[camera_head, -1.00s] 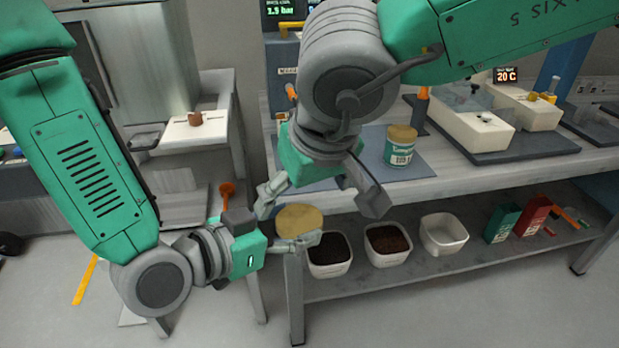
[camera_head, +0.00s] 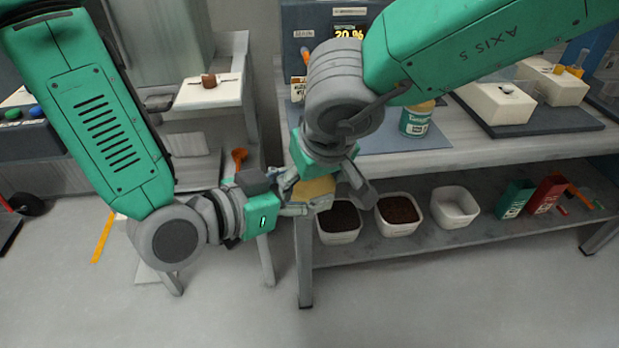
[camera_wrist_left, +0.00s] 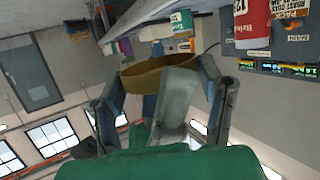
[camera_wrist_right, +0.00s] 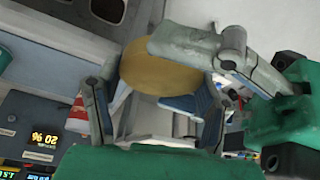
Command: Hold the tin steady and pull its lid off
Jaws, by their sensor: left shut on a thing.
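The tin's tan lid (camera_head: 317,190) shows in front of the bench, with the tin's body mostly hidden by my grippers. My left gripper (camera_head: 296,203) is shut on the tin from the left side; in the left wrist view the tin's tan rim (camera_wrist_left: 143,76) sits between its fingers. My right gripper (camera_head: 322,188) reaches down from above, open, with its fingers on either side of the lid. In the right wrist view the round lid (camera_wrist_right: 158,70) faces me between these fingers, and I cannot tell whether they touch it.
Another tin (camera_head: 416,121) with a teal label stands on the blue mat on the bench. Below, the shelf (camera_head: 400,243) holds two dark-filled tubs (camera_head: 340,235), an empty white tub (camera_head: 455,214), and green and red boxes (camera_head: 548,200). The floor in front is clear.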

